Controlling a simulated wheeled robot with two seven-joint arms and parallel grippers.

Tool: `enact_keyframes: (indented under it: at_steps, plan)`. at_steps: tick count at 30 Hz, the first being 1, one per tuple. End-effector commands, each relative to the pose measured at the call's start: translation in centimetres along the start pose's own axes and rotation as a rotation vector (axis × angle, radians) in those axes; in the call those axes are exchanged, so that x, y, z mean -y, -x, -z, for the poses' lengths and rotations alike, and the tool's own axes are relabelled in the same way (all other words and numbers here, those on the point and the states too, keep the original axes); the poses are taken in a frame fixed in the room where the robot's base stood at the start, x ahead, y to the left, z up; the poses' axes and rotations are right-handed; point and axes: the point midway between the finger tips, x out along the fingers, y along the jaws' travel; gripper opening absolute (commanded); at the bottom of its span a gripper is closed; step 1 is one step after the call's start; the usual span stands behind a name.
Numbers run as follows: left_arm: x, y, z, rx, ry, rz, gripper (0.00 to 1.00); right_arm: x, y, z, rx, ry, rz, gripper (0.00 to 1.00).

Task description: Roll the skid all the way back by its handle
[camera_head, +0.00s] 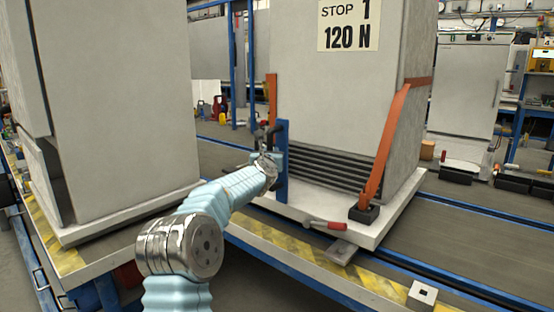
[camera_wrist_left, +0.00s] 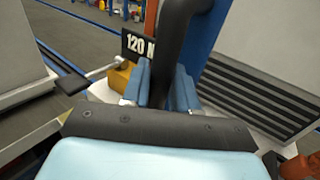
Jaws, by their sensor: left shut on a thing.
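The skid (camera_head: 285,210) is a low white platform on the dark roller track. It carries a tall white cabinet (camera_head: 345,110) held by orange straps and marked "STOP 1 120 N". A blue post (camera_head: 282,165) with a black handle stands at its left edge. In the wrist view the black handle (camera_wrist_left: 176,45) runs between the blue fingers of my left gripper (camera_wrist_left: 163,88), which is shut on it. In the head view my left gripper (camera_head: 268,158) is at the post, partly hiding the handle. My right gripper is not in view.
Another white cabinet (camera_head: 125,110) stands close on the left. A red-handled lever (camera_head: 327,225) sits at the skid's front. The track (camera_head: 480,235) to the right is bare nearby.

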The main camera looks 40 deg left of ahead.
Motion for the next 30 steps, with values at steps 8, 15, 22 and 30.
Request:
enact_keyframes:
  at_steps: [8,15,22,30]
  plan:
    - [-0.9,-0.1,-0.4,0.009,-0.003,-0.018,0.42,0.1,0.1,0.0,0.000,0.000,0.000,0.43]
    - [-0.5,0.0,-0.3,0.007,-0.001,-0.012,0.45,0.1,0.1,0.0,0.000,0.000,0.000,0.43]
    - [-0.4,0.6,-0.2,0.007,0.000,-0.009,0.45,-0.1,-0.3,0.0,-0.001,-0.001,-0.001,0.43]
    - [-0.4,6.1,0.1,0.008,0.001,-0.008,0.45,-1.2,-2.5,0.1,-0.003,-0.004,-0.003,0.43]
